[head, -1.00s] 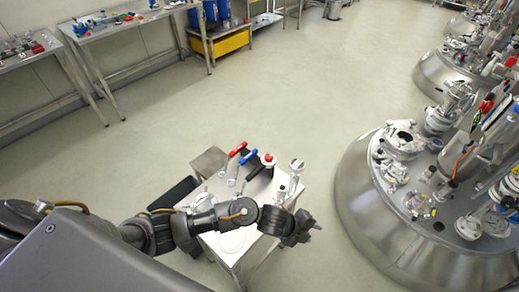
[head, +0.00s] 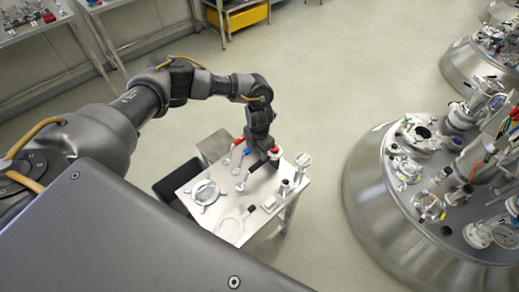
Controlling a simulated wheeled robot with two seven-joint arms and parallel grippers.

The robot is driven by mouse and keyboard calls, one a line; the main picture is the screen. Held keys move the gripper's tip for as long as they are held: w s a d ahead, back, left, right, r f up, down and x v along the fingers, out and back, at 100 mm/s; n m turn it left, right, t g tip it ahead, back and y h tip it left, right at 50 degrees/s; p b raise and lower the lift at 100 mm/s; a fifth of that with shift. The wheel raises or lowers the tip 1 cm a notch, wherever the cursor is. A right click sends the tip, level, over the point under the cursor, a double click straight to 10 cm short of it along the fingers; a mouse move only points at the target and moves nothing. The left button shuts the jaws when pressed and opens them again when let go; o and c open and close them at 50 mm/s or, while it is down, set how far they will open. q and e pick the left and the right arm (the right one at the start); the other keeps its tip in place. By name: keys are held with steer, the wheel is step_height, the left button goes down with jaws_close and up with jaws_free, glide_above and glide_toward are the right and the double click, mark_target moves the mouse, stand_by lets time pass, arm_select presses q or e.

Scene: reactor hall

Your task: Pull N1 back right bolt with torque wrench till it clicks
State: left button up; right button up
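My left gripper (head: 261,152) points down over the far end of the small steel cart (head: 233,232), among the tool handles. Its fingers are partly hidden by its own body and the handles, so whether they are open or touching a handle is unclear. Wrench-like tools with a red handle (head: 238,141), a blue handle (head: 247,151) and a red-tipped black handle (head: 273,151) stand there; which is the torque wrench I cannot tell. The reactor lid (head: 400,205) with its nozzles is at the right; N1 and its back right bolt cannot be singled out. My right gripper is out of view.
A second reactor (head: 465,70) stands behind at the right. Benches line the upper left. Open floor (head: 340,90) lies between.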

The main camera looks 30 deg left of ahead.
mark_target(259, 162)
arm_select(q)
step_height(259, 162, down, 9)
steer(key=b, duration=0.7)
steer(key=shift+r, duration=0.1)
jaws_close()
steer(key=shift+r, duration=0.1)
step_height(259, 162, up, 7)
steer(key=p, duration=0.5)
